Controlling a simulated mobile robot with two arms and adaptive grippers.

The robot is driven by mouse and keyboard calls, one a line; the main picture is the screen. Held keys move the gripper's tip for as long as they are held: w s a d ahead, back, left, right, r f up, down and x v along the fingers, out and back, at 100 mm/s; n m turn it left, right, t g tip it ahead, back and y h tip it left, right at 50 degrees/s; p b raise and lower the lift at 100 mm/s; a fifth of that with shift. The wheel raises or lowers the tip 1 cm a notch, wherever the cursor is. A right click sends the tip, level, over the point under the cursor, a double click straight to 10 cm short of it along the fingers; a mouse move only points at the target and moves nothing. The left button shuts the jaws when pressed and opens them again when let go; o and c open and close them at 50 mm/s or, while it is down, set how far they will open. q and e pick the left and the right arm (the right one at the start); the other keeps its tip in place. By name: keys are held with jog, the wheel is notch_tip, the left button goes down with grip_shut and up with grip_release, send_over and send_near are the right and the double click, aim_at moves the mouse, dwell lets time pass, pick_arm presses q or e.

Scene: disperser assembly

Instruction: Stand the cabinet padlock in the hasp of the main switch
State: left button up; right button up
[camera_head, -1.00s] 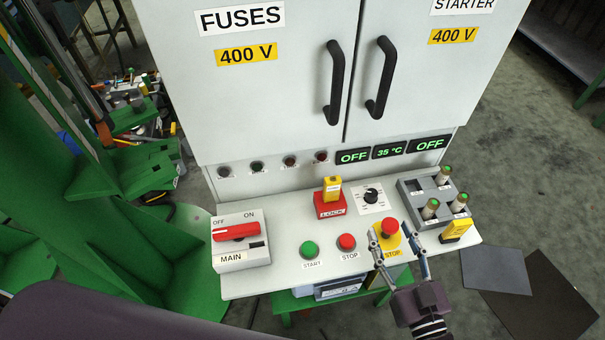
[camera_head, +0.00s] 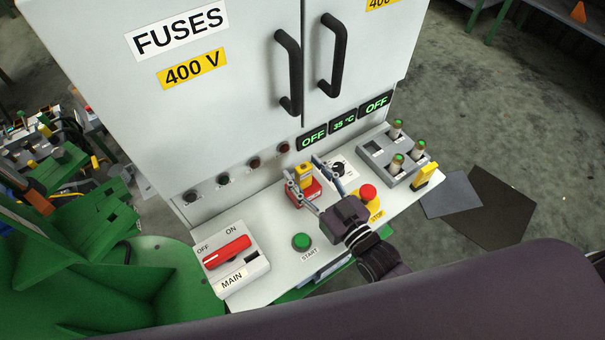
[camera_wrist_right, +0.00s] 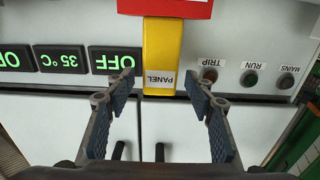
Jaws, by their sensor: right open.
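The yellow padlock (camera_head: 303,172) stands upright in the red LOCK block (camera_head: 311,190). In the right wrist view the padlock (camera_wrist_right: 161,50) carries a PANEL label. My right gripper (camera_head: 301,166) is open, with its fingertips on either side of the padlock. In the right wrist view the open fingers (camera_wrist_right: 160,82) flank the padlock's label end with gaps on both sides. The main switch (camera_head: 236,265) is at the left end of the shelf, with a red handle (camera_head: 227,249) and a dark slot (camera_head: 251,257), perhaps the hasp. My left gripper is not in view.
A green START button (camera_head: 301,241) lies between the main switch and my right gripper. A red stop button (camera_head: 368,192) and a grey fuse tray (camera_head: 378,160) are to the right. Another yellow piece (camera_head: 426,174) stands at the shelf's right end. Cabinet handles (camera_head: 289,70) overhang behind.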

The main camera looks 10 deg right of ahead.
jog(key=shift+w+a, duration=0.15)
jog(key=shift+w, duration=0.35)
grip_shut()
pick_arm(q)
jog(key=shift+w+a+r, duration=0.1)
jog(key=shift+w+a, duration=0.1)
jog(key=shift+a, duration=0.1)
